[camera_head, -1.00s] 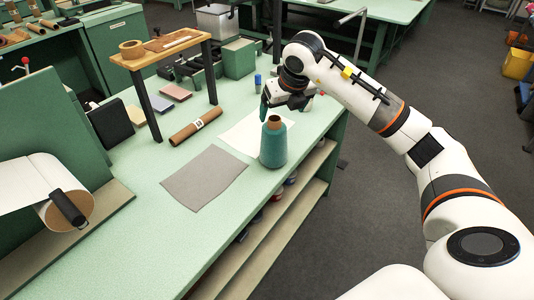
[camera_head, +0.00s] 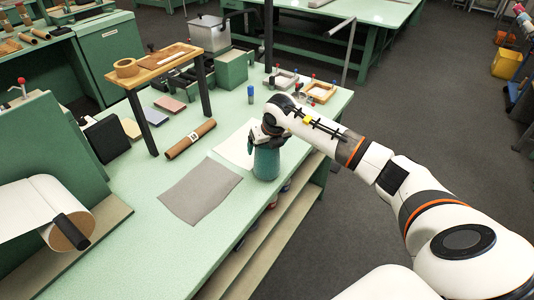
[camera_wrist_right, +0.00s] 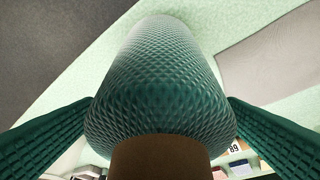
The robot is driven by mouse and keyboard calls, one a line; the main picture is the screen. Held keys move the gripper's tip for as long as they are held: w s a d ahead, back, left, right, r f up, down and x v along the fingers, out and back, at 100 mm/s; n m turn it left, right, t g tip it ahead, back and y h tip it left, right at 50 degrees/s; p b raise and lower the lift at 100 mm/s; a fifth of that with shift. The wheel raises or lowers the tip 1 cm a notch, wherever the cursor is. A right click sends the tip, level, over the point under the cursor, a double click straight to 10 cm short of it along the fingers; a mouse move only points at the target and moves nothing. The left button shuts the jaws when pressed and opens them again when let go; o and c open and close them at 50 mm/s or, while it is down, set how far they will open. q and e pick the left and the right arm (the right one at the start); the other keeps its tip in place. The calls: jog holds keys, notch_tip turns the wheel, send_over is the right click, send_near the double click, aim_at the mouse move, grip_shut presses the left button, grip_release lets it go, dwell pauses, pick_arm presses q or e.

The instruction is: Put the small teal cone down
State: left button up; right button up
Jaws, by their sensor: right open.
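The small teal cone (camera_head: 266,164) stands upright on the green table, beside the right edge of the grey sheet and next to the white sheet. In the right wrist view the cone (camera_wrist_right: 160,80) fills the middle, with its brown core tube (camera_wrist_right: 160,158) closest to the camera. My right gripper (camera_head: 268,136) is at the cone's top. Its two green ribbed fingers (camera_wrist_right: 160,125) are open, one on each side of the cone. I cannot tell whether they touch it. My left gripper is not in view.
A grey sheet (camera_head: 200,190) and a white sheet (camera_head: 234,148) lie flat near the cone. A brown roll (camera_head: 190,139), a blue marker (camera_head: 250,94) and a wooden stand (camera_head: 160,62) are farther back. The table's front edge is close to the cone.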

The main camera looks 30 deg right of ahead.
jog(key=shift+c, duration=0.5)
jog(key=c, duration=1.6)
jog(key=shift+r, duration=0.1)
